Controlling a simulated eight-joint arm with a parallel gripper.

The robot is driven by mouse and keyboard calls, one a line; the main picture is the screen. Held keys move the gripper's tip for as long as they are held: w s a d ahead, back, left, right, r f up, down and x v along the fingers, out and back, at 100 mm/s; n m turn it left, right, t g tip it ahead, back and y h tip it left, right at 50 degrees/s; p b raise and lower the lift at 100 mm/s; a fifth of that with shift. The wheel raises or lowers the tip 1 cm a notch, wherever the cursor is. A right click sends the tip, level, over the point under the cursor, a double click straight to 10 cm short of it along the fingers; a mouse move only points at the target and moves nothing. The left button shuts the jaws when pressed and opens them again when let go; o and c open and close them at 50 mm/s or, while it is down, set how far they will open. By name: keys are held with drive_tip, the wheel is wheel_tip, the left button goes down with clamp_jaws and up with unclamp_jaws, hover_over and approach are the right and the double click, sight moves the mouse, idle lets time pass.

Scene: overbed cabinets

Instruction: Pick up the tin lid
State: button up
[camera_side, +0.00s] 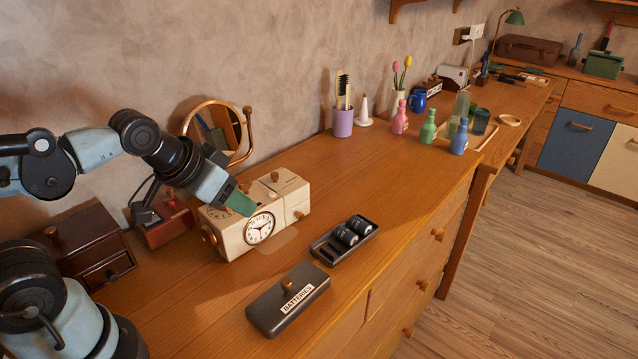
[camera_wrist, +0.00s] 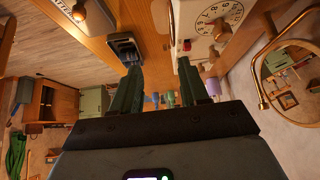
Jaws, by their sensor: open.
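The tin lid (camera_side: 268,303) is a dark grey oblong with a wooden knob and a white BATTERIES label. It lies on the wooden desk near the front edge; part of it shows at the top left of the wrist view (camera_wrist: 92,16). My gripper (camera_side: 240,203) is open and empty, above and in front of the cream clock box, back from the lid. Its two green fingers stand apart in the wrist view (camera_wrist: 160,70).
The cream clock box (camera_side: 233,236) stands close under my gripper. A round mirror (camera_side: 243,130) stands behind it, and a brown drawer box (camera_side: 85,243) is at left. A purple cup (camera_side: 342,122) and several coloured bottles stand farther along. The desk between tin and cup is clear.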

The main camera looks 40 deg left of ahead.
drive_tip(key=o, duration=1.1)
drive_tip(key=shift+c, duration=0.2)
drive_tip(key=shift+d, duration=0.1)
drive_tip(key=g, duration=0.7)
hover_over(289, 283)
drive_tip(key=f, duration=0.7)
drive_tip(key=shift+w+f, duration=0.15)
drive_tip(key=shift+w, duration=0.15)
drive_tip(key=shift+s+f, duration=0.15)
drive_tip(key=shift+f, duration=1.25)
drive_tip(key=shift+s+f, duration=0.15)
drive_tip(key=shift+f, duration=1.2)
